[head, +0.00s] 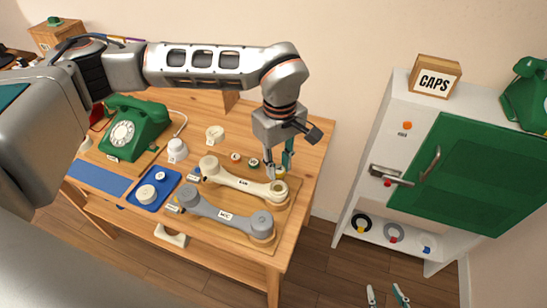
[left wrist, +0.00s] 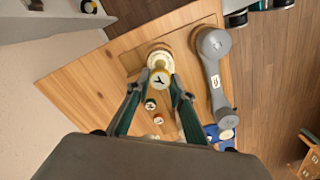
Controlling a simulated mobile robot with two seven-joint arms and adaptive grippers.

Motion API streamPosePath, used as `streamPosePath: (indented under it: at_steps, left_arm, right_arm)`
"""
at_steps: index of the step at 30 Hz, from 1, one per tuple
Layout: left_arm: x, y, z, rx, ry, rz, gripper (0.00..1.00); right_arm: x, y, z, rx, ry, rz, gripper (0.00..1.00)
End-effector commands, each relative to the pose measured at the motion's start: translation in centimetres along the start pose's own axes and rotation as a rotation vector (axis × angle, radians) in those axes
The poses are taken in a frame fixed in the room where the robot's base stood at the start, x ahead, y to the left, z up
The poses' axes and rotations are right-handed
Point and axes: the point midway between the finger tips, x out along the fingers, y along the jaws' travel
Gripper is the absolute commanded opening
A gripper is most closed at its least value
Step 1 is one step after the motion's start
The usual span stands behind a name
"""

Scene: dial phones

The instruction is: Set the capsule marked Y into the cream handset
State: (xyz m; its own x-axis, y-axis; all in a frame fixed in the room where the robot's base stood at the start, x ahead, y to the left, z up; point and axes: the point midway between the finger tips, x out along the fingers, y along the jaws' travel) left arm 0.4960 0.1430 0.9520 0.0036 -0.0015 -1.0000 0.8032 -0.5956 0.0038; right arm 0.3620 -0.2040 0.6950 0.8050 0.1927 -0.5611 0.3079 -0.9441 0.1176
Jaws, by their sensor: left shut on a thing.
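My left gripper (head: 278,160) is shut on the capsule marked Y (left wrist: 160,77), a pale yellow round piece with a black Y on its face. The capsule also shows in the head view (head: 279,173). It is held at the right end of the cream handset (head: 240,181), whose round end cup (head: 279,188) is open. In the left wrist view the cup (left wrist: 160,56) shows just beyond the capsule, partly covered by it; I cannot tell whether they touch. My right gripper (head: 387,295) is low at the bottom edge, fingers apart and empty.
A grey handset (head: 225,215) lies in front of the cream one. Two small capsules (head: 236,157) (head: 254,162) stand behind it. A blue tray (head: 165,181), a green phone (head: 135,130) and white caps are to the left. A white cabinet with a green door (head: 480,165) stands right.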

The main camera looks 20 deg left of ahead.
Motion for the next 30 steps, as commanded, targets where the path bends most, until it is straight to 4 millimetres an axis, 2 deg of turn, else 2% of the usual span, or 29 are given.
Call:
streamPosePath:
  at_steps: [15, 30]
  left_arm:
    - [4.4, -0.1, 0.0, -0.004, -0.001, -0.002, 0.05]
    - [5.0, -0.1, 0.0, -0.004, -0.001, -0.001, 0.05]
  right_arm:
    - [1.4, -0.6, 1.8, 0.003, 0.008, -0.004, 0.4]
    - [1.6, -0.6, 2.3, 0.001, 0.005, -0.005, 0.4]
